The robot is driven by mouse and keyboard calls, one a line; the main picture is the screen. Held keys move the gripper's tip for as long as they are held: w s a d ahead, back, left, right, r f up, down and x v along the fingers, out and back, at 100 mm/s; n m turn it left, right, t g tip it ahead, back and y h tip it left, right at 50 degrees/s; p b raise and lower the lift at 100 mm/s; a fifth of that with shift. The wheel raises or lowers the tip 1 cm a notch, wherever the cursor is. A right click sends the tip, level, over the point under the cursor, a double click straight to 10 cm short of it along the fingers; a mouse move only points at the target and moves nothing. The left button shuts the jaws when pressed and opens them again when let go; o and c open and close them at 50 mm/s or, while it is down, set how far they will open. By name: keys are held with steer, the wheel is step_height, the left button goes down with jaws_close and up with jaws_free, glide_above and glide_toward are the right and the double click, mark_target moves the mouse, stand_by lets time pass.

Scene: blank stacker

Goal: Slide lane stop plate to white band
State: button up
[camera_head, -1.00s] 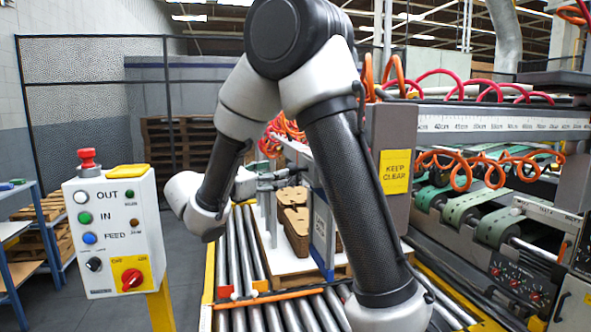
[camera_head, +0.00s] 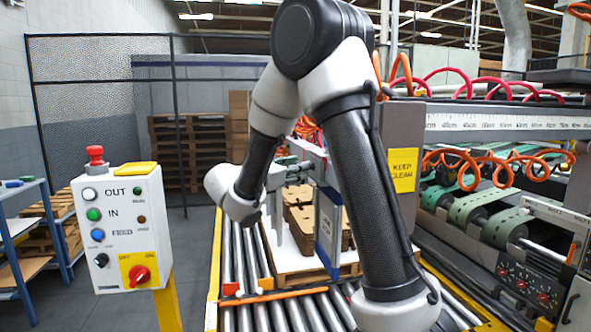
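My gripper (camera_head: 290,174) is at the end of my arm, small and far off, above the cardboard stack on the conveyor. Its fingers blend with the grey parts behind, so I cannot tell whether they are open or touching anything. An upright grey-blue plate (camera_head: 327,232) with a pale label stands right of the stack, partly behind my forearm. A narrow orange bar (camera_head: 275,296) lies across the rollers in front, with small white pieces near its left part. I cannot tell for sure which of these is the lane stop plate, nor make out a clear white band.
Brown cardboard blanks (camera_head: 301,218) stand on a pallet (camera_head: 290,265) on the rollers (camera_head: 238,250). A control box (camera_head: 122,228) stands at left. A grey "KEEP CLEAR" housing (camera_head: 400,130) and a machine with belts and orange hoses (camera_head: 500,160) fill the right.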

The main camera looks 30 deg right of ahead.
jaws_close()
steer(key=w+d, duration=0.4)
steer(key=w, duration=1.1)
steer(key=shift+w+d, duration=0.2)
steer(key=shift+w, duration=0.05)
steer(key=shift+r, duration=0.1)
steer(key=o, duration=0.7)
jaws_free()
steer(key=shift+c, duration=0.2)
steer(key=v, duration=1.2)
